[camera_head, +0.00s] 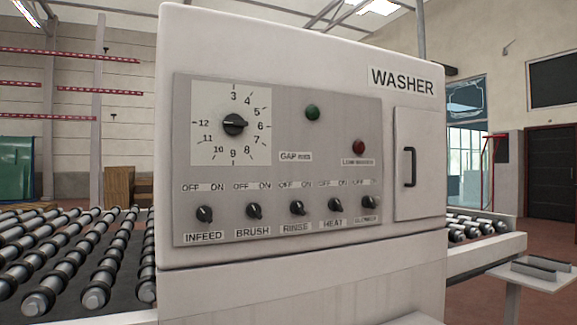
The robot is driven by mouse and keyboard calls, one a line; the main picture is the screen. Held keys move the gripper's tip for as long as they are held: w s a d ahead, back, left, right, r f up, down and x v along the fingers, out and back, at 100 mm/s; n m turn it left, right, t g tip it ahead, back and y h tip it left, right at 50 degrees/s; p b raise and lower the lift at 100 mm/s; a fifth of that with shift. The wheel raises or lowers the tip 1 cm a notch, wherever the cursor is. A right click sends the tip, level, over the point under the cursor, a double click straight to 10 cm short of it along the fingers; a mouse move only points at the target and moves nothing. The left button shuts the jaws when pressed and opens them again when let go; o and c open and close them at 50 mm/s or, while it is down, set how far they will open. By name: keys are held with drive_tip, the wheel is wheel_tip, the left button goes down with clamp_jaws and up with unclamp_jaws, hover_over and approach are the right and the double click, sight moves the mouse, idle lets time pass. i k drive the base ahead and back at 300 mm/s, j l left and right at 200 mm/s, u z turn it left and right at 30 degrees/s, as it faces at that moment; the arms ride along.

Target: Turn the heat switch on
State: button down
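The heat switch (335,205) is a small black rotary knob in the lower row of the washer's control panel (330,130). A HEAT label sits below it and OFF and ON labels sit above it, OFF on the left and ON on the right. Its pointer is too small to read with certainty. The rinse knob (297,208) is just to its left, and the last knob (369,202) of the row is just to its right. Nothing covers the heat switch. My gripper is not in view.
The brush knob (254,211) and infeed knob (204,213) are further left. A large dial (235,124), green light (312,111) and red light (358,147) sit above. A door handle (409,167) sticks out at right. Roller conveyors (70,255) flank the cabinet.

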sight(334, 204)
drive_tip(key=i+z, duration=0.15)
drive_tip(key=z, duration=0.3)
drive_tip(key=i+j+z, duration=0.15)
drive_tip(key=z, duration=0.3)
